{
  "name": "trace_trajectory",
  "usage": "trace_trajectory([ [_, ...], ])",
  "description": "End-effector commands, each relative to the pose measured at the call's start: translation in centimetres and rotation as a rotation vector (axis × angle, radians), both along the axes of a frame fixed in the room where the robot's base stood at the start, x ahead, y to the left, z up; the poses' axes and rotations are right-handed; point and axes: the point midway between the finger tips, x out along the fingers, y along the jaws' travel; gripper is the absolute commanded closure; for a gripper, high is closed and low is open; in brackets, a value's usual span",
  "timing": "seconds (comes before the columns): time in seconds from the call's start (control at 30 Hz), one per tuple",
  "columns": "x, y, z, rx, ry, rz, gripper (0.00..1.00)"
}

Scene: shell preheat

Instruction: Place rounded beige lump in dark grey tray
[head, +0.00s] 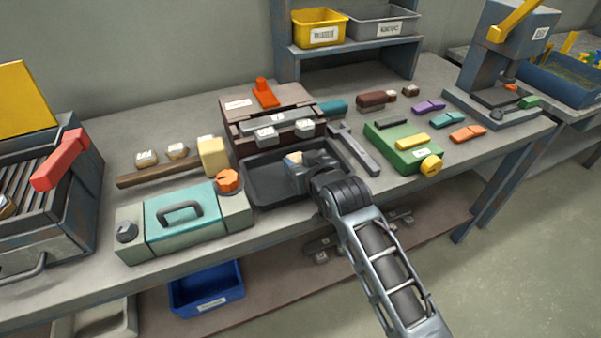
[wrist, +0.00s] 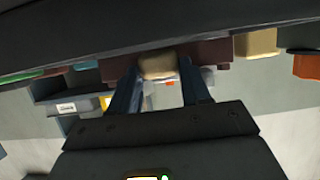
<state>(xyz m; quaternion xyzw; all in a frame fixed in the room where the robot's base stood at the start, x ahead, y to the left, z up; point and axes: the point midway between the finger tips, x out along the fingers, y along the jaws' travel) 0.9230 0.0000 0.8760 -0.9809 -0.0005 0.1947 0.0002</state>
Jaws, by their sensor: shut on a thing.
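The dark grey tray (head: 262,190) lies on the workbench near its front edge, in the middle of the head view. My gripper (head: 296,160) is over the tray, toward its right side. It is shut on the rounded beige lump (head: 293,157), of which only a small part shows in the head view. In the wrist view the lump (wrist: 158,66) sits between the two fingers, with its near face visible. My gripper hides part of the tray, and I cannot tell whether the lump touches the tray floor.
A teal-lidded case (head: 182,222) with an orange knob stands left of the tray. A brown toolbox (head: 245,106) is behind it. A dark bar (head: 354,150) and a green box (head: 402,150) lie to the right. A blue bin (head: 207,288) is below.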

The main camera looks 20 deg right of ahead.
Motion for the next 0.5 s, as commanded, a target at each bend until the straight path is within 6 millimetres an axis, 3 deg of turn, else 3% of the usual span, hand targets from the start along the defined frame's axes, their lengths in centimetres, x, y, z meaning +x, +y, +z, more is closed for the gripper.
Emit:
trace_trajectory([
  [0.23, -0.1, 0.0, -3.3, 0.0, 0.003, 0.0, 0.83],
  [0.5, 0.0, 0.0, -3.7, 0.0, -0.001, 0.0, 0.83],
])
